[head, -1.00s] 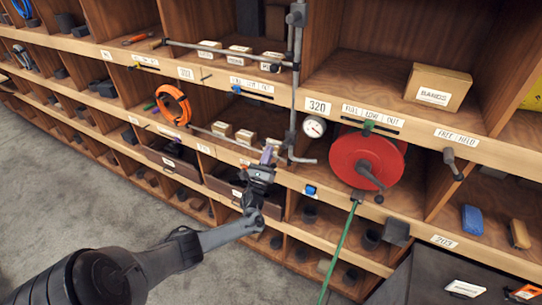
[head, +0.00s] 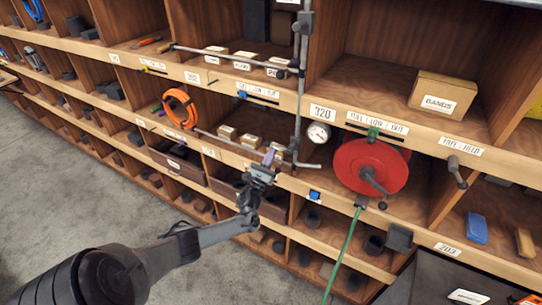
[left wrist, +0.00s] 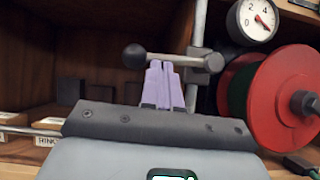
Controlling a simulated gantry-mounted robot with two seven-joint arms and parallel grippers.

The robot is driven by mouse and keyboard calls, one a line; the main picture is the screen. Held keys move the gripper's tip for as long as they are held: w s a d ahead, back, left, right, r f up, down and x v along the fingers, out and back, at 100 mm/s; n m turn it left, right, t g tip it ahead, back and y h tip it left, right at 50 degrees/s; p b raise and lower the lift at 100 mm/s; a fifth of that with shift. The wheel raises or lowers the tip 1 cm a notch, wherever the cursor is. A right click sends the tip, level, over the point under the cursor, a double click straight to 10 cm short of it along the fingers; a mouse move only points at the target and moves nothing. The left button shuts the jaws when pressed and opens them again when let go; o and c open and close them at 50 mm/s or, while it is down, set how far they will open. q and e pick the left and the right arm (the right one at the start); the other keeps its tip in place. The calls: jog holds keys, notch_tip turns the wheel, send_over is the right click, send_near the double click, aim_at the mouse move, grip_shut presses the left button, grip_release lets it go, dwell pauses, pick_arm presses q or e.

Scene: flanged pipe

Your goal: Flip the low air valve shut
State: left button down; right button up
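In the left wrist view, the low air valve's lever (left wrist: 188,61) is a grey rod with a dark ball knob (left wrist: 133,55) at its left end. It lies nearly level and meets the upright pipe (left wrist: 197,32) on the right. My left gripper (left wrist: 163,66) has its purple fingers close together, with the tips overlapping the middle of the lever. I cannot tell whether they touch it. In the head view my left gripper (head: 269,157) is by the lower end of the upright pipe (head: 299,100), left of the gauge. My right gripper is out of view.
A dial gauge (head: 319,134) sits right of the pipe, with a red hose reel (head: 358,165) beyond it. A green hose (head: 343,250) hangs below the reel. Wooden cubbies hold small boxes and an orange coil (head: 179,107). Open floor (head: 70,190) lies at left.

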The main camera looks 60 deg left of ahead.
pick_arm(q)
jog(key=w+f+b+v, duration=0.1)
jog(key=f+b+v, duration=0.1)
jog(key=v, duration=1.1)
jog(key=shift+w+f+b, duration=0.2)
jog(key=shift+w+b, duration=0.25)
jog(key=shift+b, duration=0.45)
jog(key=shift+a, duration=0.15)
